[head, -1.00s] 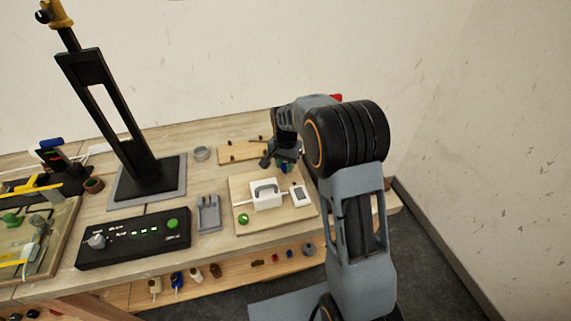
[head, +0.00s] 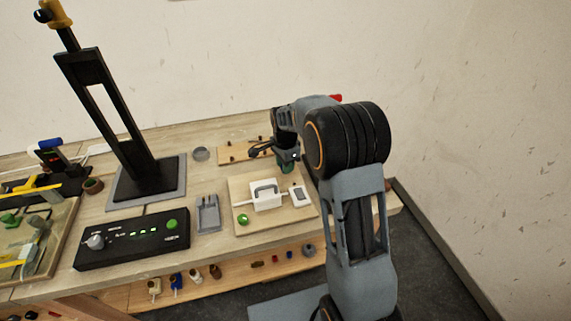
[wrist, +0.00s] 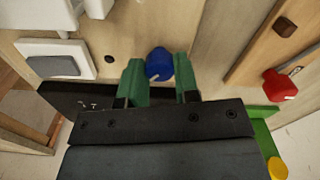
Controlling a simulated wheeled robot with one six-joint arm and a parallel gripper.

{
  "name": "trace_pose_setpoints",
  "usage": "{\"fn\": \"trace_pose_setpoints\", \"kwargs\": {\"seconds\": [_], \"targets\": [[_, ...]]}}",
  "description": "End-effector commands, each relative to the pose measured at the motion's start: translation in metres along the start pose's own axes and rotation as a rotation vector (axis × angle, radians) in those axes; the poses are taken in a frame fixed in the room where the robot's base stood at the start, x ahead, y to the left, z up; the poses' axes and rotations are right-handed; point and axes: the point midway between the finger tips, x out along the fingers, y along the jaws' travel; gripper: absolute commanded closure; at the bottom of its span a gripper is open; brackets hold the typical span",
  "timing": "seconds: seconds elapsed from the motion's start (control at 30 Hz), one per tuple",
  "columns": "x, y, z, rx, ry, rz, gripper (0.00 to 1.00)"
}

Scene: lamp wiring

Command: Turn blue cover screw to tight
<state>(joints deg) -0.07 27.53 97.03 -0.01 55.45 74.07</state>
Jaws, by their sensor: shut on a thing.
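The blue cover screw (wrist: 159,67) shows in the wrist view as a round blue knob with a small pale mark. It stands on the pale wooden board. My gripper (wrist: 161,62) has its green fingers on either side of the knob and is shut on it. In the head view, my gripper (head: 288,166) is at the back right corner of the board (head: 246,226), and the screw is hidden there. I cannot tell how tight the screw is.
A wooden peg strip (head: 232,153) lies behind. A red knob (wrist: 280,85) is to the right in the wrist view. A grey tray (head: 208,216) stands left.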

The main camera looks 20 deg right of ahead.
Motion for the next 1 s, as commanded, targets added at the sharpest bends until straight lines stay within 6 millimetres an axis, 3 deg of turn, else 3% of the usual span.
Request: {"fn": "trace_pose_setpoints", "kwargs": {"seconds": [0.47,0.5,0.7,1.0], "targets": [[-0.001,-0.0005,-0.0002,0.012,0.0,-0.003,0.94],[-0.001,-0.0005,-0.0002,0.012,0.0,-0.003,0.68],[-0.0005,-0.0003,-0.0001,0.011,0.0,-0.001,0.49],[-0.0015,-0.0002,0.0,0.01,0.0,-0.001,0.45]]}}
